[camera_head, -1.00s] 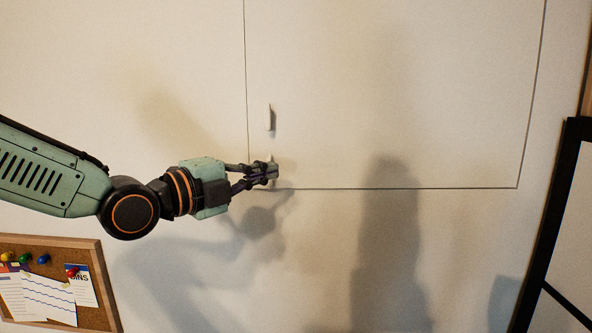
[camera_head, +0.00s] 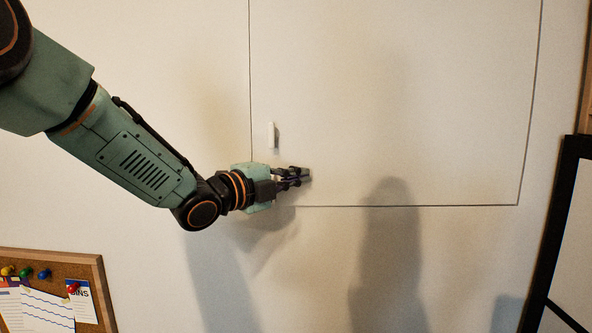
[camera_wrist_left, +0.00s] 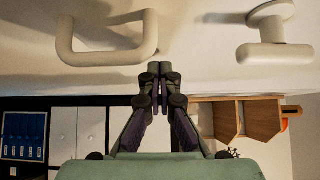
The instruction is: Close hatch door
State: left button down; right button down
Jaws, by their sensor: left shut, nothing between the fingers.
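The hatch door (camera_head: 420,95) is a large pale panel in the head view, outlined by thin dark lines and looking about flush with the wall. A small white handle (camera_head: 271,135) stands near its left edge. My left gripper (camera_head: 306,175) is shut and empty, over the door's lower left corner, below and right of that handle. Whether its tips touch the door is unclear. In the left wrist view its closed fingertips (camera_wrist_left: 160,70) are just below a U-shaped white handle (camera_wrist_left: 108,50), with a T-shaped white knob (camera_wrist_left: 274,45) to the right. My right gripper is out of view.
A cork board (camera_head: 85,268) with pins and papers hangs at the lower left. A black-framed panel (camera_head: 560,230) stands at the right edge. The wall below the door is clear.

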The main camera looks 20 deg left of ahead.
pick_arm(q)
jog(key=shift+w+a, duration=0.1)
jog(key=shift+w, duration=0.35)
jog(key=shift+w+a+r+m+h+p, duration=0.15)
jog(key=shift+w+a+r+h+p, duration=0.15)
jog(key=shift+w, duration=0.2)
jog(key=shift+w+a+r+m+h+p, duration=0.1)
jog(key=shift+w+a+m+p, duration=0.05)
jog(key=shift+w+p, duration=0.3)
jog(key=shift+w+a, duration=0.1)
jog(key=shift+f, duration=0.2)
